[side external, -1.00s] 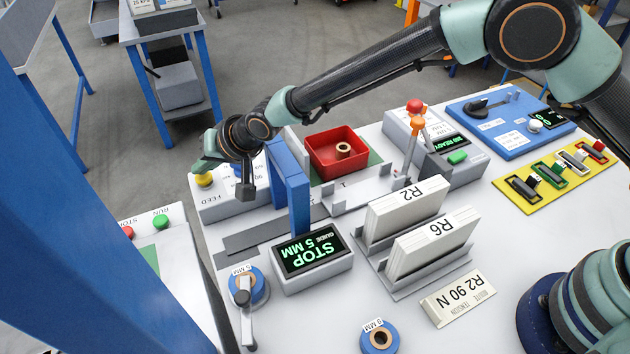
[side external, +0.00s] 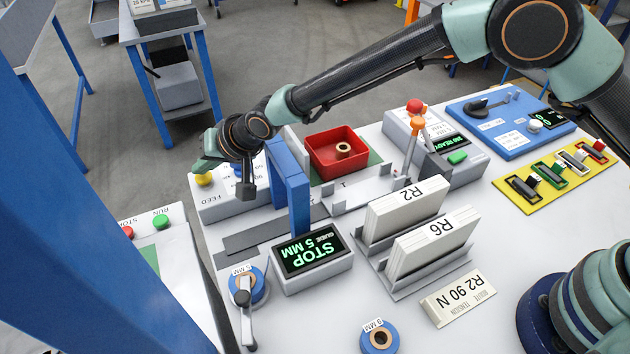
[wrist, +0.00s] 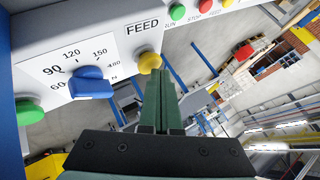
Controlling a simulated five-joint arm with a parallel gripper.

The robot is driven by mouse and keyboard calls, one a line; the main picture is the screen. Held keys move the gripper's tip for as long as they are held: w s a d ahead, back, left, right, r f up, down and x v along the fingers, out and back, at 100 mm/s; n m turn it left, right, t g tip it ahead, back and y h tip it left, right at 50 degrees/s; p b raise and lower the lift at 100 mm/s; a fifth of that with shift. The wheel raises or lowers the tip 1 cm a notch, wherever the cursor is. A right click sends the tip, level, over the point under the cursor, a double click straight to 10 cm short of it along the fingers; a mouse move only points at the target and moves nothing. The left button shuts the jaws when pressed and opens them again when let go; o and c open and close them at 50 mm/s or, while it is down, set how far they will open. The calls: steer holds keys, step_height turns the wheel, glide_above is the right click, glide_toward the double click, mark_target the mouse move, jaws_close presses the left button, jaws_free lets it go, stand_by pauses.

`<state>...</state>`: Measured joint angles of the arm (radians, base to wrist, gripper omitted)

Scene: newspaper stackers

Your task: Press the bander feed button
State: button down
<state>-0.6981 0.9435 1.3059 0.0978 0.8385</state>
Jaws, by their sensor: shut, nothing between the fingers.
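The yellow feed button (wrist: 149,62) sits beside the word FEED on the grey control box in the wrist view. It also shows in the side external view (side external: 204,180), at the left end of the box. My gripper (wrist: 158,76) is shut and empty, with its green fingertips right at the button's lower edge. In the side external view my gripper (side external: 203,168) hangs just above the button. I cannot tell whether the tips touch it.
A blue dial (wrist: 91,83) and a green button (wrist: 29,111) are on the same box. A blue arch (side external: 291,190) stands close to my wrist. A red tray (side external: 336,153) with a ring lies behind. Two upright bundles, R2 (side external: 405,212) and R6 (side external: 434,244), stand in a rack.

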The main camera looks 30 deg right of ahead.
mark_target(209, 177)
steer(key=shift+r, duration=0.5)
steer(key=shift+r, duration=2.55)
steer(key=shift+w+d+r, duration=0.1)
steer(key=shift+d+r, duration=0.05)
steer(key=s+d+r+h, duration=0.15)
steer(key=d+r, duration=0.25)
steer(key=d, duration=0.5)
steer(key=s+d+r+h, duration=0.15)
steer(key=d+r, duration=0.25)
steer(key=d, duration=0.4)
steer(key=s+d+r, duration=0.2)
steer(key=d+r, duration=0.3)
steer(key=d, duration=0.4)
steer(key=s+d+f+n+g+h, duration=0.1)
steer(key=s+d+f+h, duration=0.1)
steer(key=s+d, duration=1.4)
steer(key=shift+s+d+n+h, duration=0.3)
steer(key=shift+s+h, duration=0.1)
steer(key=shift+s, duration=0.45)
